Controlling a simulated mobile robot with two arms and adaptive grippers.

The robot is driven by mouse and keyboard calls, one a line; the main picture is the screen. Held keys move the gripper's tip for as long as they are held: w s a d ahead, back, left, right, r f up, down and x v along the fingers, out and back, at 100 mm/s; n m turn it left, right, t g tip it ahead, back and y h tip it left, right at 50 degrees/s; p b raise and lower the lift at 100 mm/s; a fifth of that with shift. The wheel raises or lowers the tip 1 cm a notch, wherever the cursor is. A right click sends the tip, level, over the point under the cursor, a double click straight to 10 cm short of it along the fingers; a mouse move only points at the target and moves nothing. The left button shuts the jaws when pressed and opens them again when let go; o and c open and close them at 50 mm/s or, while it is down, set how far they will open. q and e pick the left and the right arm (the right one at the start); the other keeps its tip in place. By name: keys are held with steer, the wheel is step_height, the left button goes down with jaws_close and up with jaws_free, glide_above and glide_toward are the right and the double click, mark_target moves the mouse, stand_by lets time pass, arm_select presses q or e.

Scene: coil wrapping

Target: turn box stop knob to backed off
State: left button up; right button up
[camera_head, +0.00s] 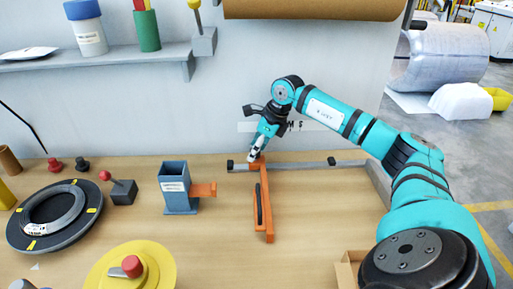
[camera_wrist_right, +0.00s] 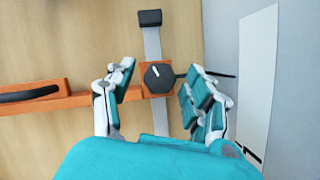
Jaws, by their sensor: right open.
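The black stop knob (camera_wrist_right: 159,77), with a white index line toward its upper left, sits on an orange block that rides a grey rail (camera_wrist_right: 152,42) in the right wrist view. A long orange arm (camera_wrist_right: 75,102) runs from the block; it also shows in the head view (camera_head: 266,205). My right gripper (camera_head: 255,156) is open, its fingers on either side of the knob in the wrist view, with gaps to the knob on both sides. In the head view the gripper hides the knob. My left gripper is in neither view.
A grey-blue holder (camera_head: 176,190) with an orange tab stands left of the orange arm. Further left are a small dark box (camera_head: 123,192) with a red-knobbed lever and a black ring (camera_head: 22,229). A yellow disc (camera_head: 105,275) lies in front. The wall is close behind the rail.

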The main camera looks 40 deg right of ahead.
jaws_close()
stand_by(0.4)
steer(key=n+y+p, duration=0.1)
steer(key=n, duration=0.2)
steer(key=shift+r+g, duration=0.15)
steer(key=shift+g, duration=0.15)
steer(key=shift+w+d+n+g+y, duration=0.1)
steer(key=shift+n+g+y, duration=0.25)
steer(key=shift+n, duration=0.75)
steer(key=shift+n+g+y, duration=0.15)
steer(key=shift+n+g, duration=0.3)
steer(key=shift+n, duration=0.65)
jaws_free()
